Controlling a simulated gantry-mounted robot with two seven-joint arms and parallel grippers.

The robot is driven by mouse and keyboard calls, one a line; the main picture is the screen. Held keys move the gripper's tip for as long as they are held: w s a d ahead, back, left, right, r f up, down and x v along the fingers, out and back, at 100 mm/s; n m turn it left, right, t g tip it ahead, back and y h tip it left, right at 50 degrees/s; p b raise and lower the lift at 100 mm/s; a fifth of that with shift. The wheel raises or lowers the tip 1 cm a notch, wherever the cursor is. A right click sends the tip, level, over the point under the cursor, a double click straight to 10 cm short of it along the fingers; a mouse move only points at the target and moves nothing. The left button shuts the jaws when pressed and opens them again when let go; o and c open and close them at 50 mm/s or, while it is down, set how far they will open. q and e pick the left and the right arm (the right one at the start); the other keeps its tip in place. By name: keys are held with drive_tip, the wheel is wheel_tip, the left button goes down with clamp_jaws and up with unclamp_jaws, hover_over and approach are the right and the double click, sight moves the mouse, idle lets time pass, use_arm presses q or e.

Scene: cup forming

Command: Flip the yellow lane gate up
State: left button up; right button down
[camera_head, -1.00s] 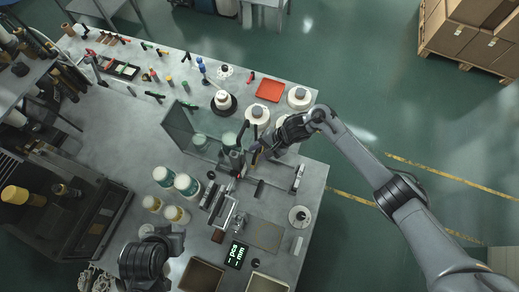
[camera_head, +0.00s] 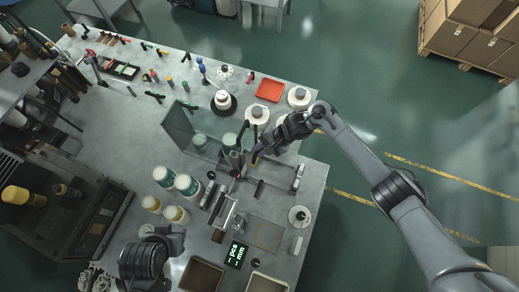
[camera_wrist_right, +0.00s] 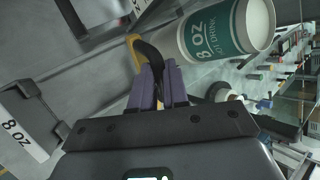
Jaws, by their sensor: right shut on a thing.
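In the right wrist view the yellow lane gate (camera_wrist_right: 133,44) shows as a yellow edge with a dark part, just beyond the purple fingertips of my right gripper (camera_wrist_right: 157,72). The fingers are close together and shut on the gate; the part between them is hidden. In the head view my right gripper (camera_head: 258,154) is low over the lane fixture, and the gate is too small there to make out well. A dark part of my left arm shows at the bottom; its fingers cannot be made out.
A green and white 8 oz cup (camera_wrist_right: 225,32) stands close beside my right fingers. An 8 OZ label (camera_wrist_right: 24,132) is at the left of that view. In the head view, a clear panel (camera_head: 187,130) and several cups are left of the lanes; a red tray (camera_head: 270,90) lies behind.

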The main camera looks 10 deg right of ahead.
drive_tip(key=shift+w+d+r+g, duration=0.2)
drive_tip(key=shift+w+g, duration=0.1)
drive_tip(key=shift+g, duration=0.1)
drive_tip(key=c, duration=1.1)
unclamp_jaws()
